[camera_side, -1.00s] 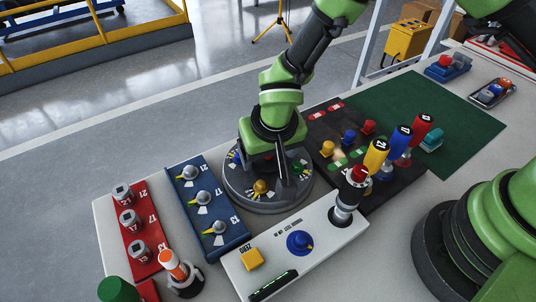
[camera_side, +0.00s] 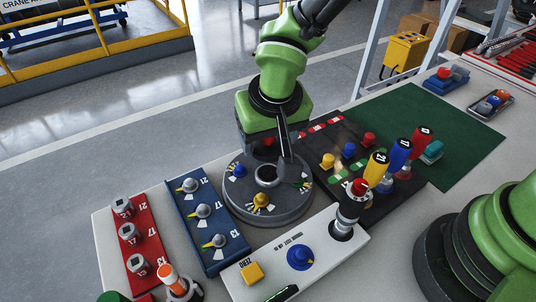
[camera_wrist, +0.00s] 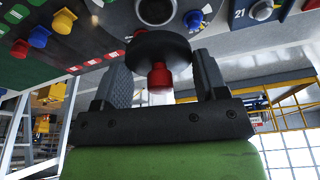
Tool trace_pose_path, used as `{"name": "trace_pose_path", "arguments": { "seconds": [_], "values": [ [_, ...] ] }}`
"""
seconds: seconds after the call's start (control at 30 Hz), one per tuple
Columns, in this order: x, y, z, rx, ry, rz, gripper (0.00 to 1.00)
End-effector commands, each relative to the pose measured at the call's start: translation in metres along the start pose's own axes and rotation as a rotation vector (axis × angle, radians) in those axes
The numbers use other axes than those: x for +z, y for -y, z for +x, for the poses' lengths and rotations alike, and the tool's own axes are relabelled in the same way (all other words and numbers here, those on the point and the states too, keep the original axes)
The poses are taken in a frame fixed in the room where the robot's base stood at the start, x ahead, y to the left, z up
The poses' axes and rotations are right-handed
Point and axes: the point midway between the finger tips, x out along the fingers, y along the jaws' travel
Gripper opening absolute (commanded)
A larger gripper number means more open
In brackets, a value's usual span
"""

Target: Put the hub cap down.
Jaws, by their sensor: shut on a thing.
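The hub cap (camera_wrist: 160,48) is a black disc with a red knob below it in the wrist view. My gripper (camera_wrist: 160,66) is shut on it, with one grey finger at each side. In the side view my gripper (camera_side: 268,150) is above the round grey hub (camera_side: 240,207), and only a bit of the cap's red knob (camera_side: 268,141) shows between the fingers. The hub has an open round centre (camera_side: 266,174) with coloured knobs around it. The cap is apart from the hub.
A blue panel (camera_side: 206,222) with several switches lies left of the hub, and a red panel (camera_side: 133,238) beyond it. A white box (camera_side: 265,268) with a red-topped lever stands in front. A dark panel with tall coloured levers (camera_side: 398,152) is at right. The green mat (camera_side: 455,150) has clear room.

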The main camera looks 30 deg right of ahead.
Motion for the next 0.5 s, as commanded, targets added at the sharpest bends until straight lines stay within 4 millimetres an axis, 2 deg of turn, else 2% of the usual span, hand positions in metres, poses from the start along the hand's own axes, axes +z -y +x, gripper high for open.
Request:
{"name": "trace_pose_path", "arguments": {
  "seconds": [0.03, 0.13, 0.33, 0.43, 0.5],
  "values": [
    [-0.003, 0.001, -0.01, -0.005, -0.003, 0.002, 0.43],
    [-0.007, 0.0, -0.022, -0.002, -0.002, 0.001, 0.43],
    [-0.011, -0.004, -0.029, 0.005, 0.002, 0.018, 0.43],
    [-0.021, -0.019, -0.025, 0.027, 0.005, 0.097, 0.43],
    [-0.033, -0.038, -0.019, 0.054, 0.008, 0.197, 0.43]
  ]
}}
